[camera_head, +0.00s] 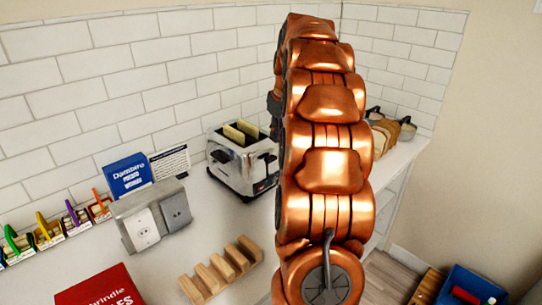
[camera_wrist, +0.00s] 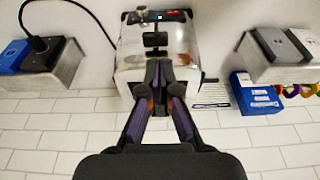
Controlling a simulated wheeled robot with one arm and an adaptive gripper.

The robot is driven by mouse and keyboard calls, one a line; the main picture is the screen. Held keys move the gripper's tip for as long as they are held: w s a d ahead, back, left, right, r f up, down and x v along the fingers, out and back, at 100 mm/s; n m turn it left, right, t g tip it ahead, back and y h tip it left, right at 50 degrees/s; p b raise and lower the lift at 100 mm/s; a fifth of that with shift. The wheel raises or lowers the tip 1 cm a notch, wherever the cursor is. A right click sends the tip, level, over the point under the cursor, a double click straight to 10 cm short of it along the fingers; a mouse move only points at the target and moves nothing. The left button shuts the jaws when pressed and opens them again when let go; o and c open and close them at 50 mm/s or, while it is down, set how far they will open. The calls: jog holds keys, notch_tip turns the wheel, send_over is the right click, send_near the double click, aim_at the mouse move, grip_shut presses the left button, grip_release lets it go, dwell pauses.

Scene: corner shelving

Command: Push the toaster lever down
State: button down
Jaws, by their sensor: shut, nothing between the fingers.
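The chrome toaster (camera_head: 238,172) stands on the counter against the tiled wall, with bread slices (camera_head: 240,132) in its top slots. In the wrist view the toaster (camera_wrist: 185,45) is at the upper middle, with its end face towards the top of the picture. A black lever (camera_wrist: 155,40) shows on it, with a small blue light above. My gripper (camera_wrist: 158,66) is shut and empty, its fingertips over the toaster, just below the lever in the picture. I cannot tell whether they touch it. In the head view my arm hides most of my gripper and the toaster's right side.
A grey outlet box (camera_head: 150,216) and a blue box (camera_head: 127,176) stand left of the toaster. A wooden rack (camera_head: 222,268) lies in front. In the wrist view a plugged-in black cable (camera_wrist: 38,42) runs at the left.

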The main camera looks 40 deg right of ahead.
aim_at(272, 158)
jog(key=shift+d, duration=0.35)
jog(key=shift+f, duration=0.1)
jog(key=shift+b+x, duration=0.35)
jog(key=shift+x, duration=3)
